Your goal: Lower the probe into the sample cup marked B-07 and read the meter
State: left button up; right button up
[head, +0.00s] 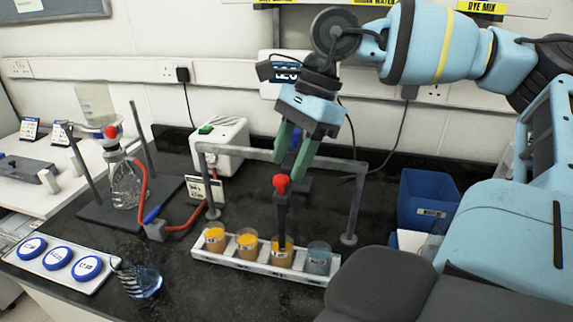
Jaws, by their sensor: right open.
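A probe with a red knob (281,184) and dark shaft stands upright, its lower end at the third cup from the left (280,254). I cannot tell how deep it sits. That cup and two others hold orange contents; the rightmost cup (318,260) looks grey-blue. The cup labels are too small to read. A white unit with a dark display (285,73) is partly hidden behind my right arm; it may be the meter, and its reading is unclear. My right gripper (288,166), with green fingers, is open just above the red knob. My left gripper is out of view.
A grey frame (333,163) spans over the white cup rack (228,262). A flask (122,180) with red tubing stands left. A blue bin (427,190) is right. Dark bench is clear between.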

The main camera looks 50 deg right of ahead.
jog(key=shift+x, duration=1.2)
grip_shut()
